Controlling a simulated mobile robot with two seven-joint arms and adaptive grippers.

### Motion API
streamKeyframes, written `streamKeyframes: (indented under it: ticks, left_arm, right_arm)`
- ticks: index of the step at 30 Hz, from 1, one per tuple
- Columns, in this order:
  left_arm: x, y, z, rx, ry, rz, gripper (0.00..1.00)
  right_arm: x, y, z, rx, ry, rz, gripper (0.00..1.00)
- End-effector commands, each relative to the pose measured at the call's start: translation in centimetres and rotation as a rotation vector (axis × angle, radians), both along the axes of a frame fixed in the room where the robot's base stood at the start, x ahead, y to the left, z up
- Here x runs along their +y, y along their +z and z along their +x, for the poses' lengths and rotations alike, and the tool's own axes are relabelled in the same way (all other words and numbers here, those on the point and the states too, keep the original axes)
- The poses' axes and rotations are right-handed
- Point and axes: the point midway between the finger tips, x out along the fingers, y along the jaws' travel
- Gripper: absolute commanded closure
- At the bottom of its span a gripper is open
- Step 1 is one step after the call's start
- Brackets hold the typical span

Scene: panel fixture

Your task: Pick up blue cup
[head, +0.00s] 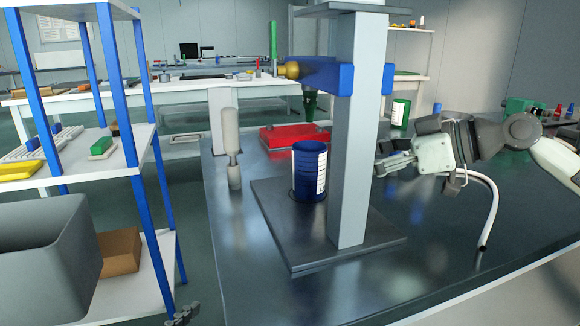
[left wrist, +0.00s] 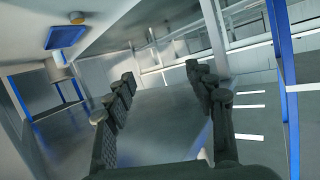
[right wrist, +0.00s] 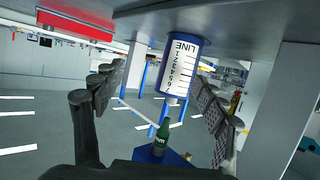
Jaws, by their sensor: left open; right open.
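The blue cup (head: 309,170) stands upright on the dark base plate of a press-like fixture, left of its grey column (head: 352,130). A white scale label shows on its side. In the right wrist view the cup (right wrist: 180,65) appears upside down, ahead and between the open fingers. My right gripper (head: 382,164) is open and empty, right of the column and apart from the cup. My left gripper (head: 185,315) shows only in part at the bottom left of the head view. In the left wrist view its fingers (left wrist: 160,78) are open and empty.
A blue arm (head: 320,75) with a dark green bottle-shaped part (head: 310,104) hangs above the cup. A red box (head: 293,136) lies behind. Blue-framed shelves with a grey bin (head: 45,255) stand far left. The front tabletop is clear.

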Motion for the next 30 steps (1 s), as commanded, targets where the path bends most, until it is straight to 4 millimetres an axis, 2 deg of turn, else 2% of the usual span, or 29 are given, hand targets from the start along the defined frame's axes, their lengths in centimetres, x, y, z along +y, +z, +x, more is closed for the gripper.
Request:
streamKeyframes:
  ticks: [1,5,21,29,30]
  left_arm:
    - [-1.4,-0.3,-1.4,0.029,-0.012,-0.019,0.45]
    - [-2.7,-0.5,-2.7,0.057,-0.025,-0.032,0.45]
    - [-3.1,0.2,-2.5,0.024,-0.036,-0.045,0.45]
    - [-3.2,0.2,-2.4,0.022,-0.036,-0.046,0.45]
    - [-3.2,0.2,-2.4,0.022,-0.036,-0.046,0.45]
  right_arm:
    - [0.5,0.0,-0.9,0.019,0.034,-0.002,0.28]
    - [1.8,-0.4,-1.9,0.049,0.078,0.001,0.28]
    - [7.7,-3.0,0.0,0.05,0.077,0.003,0.28]
    - [8.0,-3.2,0.2,0.05,0.075,0.003,0.28]
    - [8.0,-3.2,0.2,0.05,0.075,0.003,0.3]
